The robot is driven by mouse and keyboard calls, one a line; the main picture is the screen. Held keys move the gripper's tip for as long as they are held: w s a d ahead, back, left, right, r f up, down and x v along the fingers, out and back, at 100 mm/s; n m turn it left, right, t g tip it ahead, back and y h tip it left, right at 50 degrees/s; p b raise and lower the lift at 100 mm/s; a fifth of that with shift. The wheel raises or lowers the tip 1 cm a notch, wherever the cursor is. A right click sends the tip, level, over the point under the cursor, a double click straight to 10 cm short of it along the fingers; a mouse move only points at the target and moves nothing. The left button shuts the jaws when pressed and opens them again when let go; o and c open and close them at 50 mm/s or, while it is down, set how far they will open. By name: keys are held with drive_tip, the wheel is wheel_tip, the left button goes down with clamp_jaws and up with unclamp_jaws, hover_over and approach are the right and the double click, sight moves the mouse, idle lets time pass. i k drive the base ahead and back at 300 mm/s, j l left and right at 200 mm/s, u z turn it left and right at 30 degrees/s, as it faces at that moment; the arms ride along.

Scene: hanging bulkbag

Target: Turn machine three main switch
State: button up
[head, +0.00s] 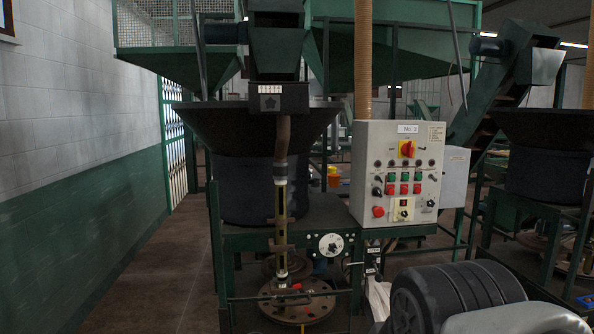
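A grey control panel (372,150) labelled "No 3" stands right of centre on the machine frame. Its main switch (407,149), a red rotary handle on a yellow plate, sits near the top of the panel, below the label. The handle looks roughly upright, but its exact setting is too small to tell. My gripper does not show. A part of my arm, black and grey, fills the bottom right corner, below and apart from the panel.
Below the switch are several buttons (404,183), knobs and a red mushroom button (378,212). A grey side box (455,177) sits right of the panel. A green machine frame (285,240) with a dial (331,245) stands left. Open floor (150,270) lies at left.

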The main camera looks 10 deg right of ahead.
sight(407, 150)
drive_tip(key=i+l, duration=0.8)
drive_tip(key=l+z, duration=0.05)
